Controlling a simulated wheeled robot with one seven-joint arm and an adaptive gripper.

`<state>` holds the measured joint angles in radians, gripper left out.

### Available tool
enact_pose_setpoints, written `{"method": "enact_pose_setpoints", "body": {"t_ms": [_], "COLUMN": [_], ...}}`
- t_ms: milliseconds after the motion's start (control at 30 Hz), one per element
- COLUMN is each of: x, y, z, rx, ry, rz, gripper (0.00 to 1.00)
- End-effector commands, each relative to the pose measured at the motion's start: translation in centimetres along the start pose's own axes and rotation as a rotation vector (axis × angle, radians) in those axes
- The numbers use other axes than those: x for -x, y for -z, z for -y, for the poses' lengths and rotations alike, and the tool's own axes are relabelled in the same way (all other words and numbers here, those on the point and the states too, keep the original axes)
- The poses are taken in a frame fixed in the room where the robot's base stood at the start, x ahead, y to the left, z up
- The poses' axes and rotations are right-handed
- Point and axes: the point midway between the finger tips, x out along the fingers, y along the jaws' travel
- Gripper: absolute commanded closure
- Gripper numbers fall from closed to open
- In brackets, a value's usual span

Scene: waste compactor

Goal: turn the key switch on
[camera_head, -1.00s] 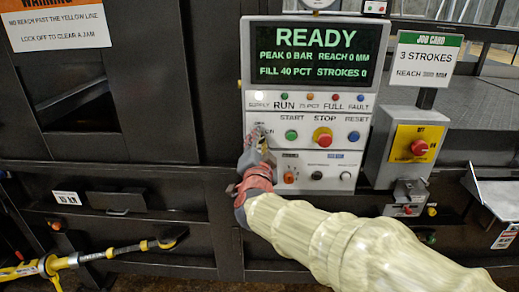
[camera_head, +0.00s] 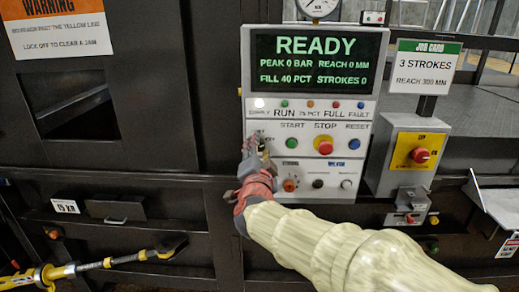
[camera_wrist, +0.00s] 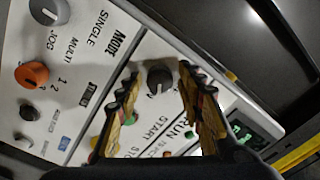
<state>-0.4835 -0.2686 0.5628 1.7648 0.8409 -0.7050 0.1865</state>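The key switch (camera_wrist: 160,76) is a dark round knob on the white control panel, with an ON mark beside it in the wrist view. My gripper (camera_wrist: 158,72) is open, with its two padded fingers apart and the switch between their tips in the picture. I cannot tell whether either finger touches it. In the head view my gripper (camera_head: 259,148) is at the panel's left side, left of the green START button (camera_head: 291,143), and mostly hides the switch. The display (camera_head: 315,58) reads READY.
Nearby are the red STOP button (camera_head: 325,147), blue RESET button (camera_head: 353,135) and an orange selector (camera_head: 289,185) just below my gripper. A grey box with a red knob (camera_head: 420,155) stands right of the panel. A yellow-handled tool (camera_head: 105,263) is at lower left.

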Motion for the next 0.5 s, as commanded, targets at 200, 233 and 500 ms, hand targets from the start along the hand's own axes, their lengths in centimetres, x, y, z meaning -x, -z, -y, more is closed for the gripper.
{"method": "enact_pose_setpoints", "body": {"t_ms": [200,233,500], "x": [0.0,0.0,1.3], "y": [0.0,0.0,-0.1], "z": [-0.1,-0.1,0.0], "rx": [0.001,0.001,0.001], "ry": [-0.001,-0.001,0.0], "rz": [0.0,0.0,0.001], "gripper": [0.56,0.56,0.56]}}
